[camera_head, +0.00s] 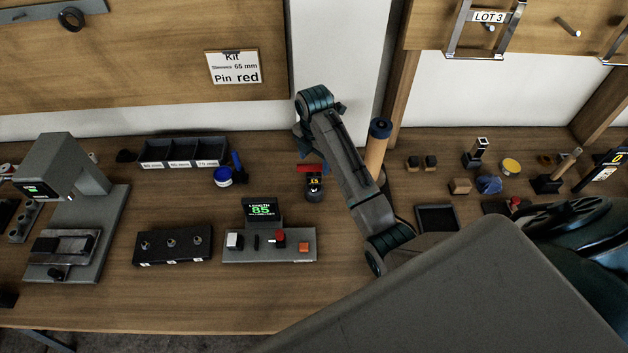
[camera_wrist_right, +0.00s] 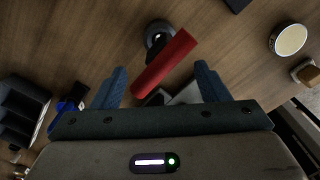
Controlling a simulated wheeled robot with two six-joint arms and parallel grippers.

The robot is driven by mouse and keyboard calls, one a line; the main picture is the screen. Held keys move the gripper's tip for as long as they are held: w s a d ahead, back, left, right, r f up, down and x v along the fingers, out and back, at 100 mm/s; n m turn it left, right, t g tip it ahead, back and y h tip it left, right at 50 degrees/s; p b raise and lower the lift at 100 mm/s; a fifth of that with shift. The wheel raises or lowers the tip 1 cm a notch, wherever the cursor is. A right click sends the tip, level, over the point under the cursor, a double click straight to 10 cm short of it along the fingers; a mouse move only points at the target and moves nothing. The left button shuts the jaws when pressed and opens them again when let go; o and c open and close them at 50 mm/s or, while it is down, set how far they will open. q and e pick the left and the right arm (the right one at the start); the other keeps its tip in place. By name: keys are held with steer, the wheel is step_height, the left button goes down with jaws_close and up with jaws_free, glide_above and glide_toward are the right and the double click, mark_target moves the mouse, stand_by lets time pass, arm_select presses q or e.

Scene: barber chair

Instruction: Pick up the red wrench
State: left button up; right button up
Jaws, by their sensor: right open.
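In the right wrist view the red wrench (camera_wrist_right: 165,62) lies diagonally between the two blue fingers of the open right gripper (camera_wrist_right: 161,69). I cannot tell whether a finger touches it. Its lower end is near the gripper body. My left gripper is not in view.
A control box with a screen reading 85 (camera_head: 262,210) stands in front. An upright wooden cylinder with a blue top (camera_head: 376,150) is close to the right of my arm.

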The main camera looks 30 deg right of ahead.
mark_target(314, 174)
step_height(314, 174, down, 2)
steer(key=shift+f+p, duration=0.15)
steer(key=shift+p, duration=0.75)
step_height(314, 174, down, 3)
steer(key=shift+s+f+p, duration=0.1)
steer(key=shift+p, duration=0.55)
steer(key=shift+f, duration=0.3)
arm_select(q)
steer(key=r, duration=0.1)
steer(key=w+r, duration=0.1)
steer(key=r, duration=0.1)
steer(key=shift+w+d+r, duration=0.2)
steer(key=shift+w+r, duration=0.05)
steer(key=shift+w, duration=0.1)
arm_select(e)
steer(key=shift+r, duration=0.1)
jaws_close()
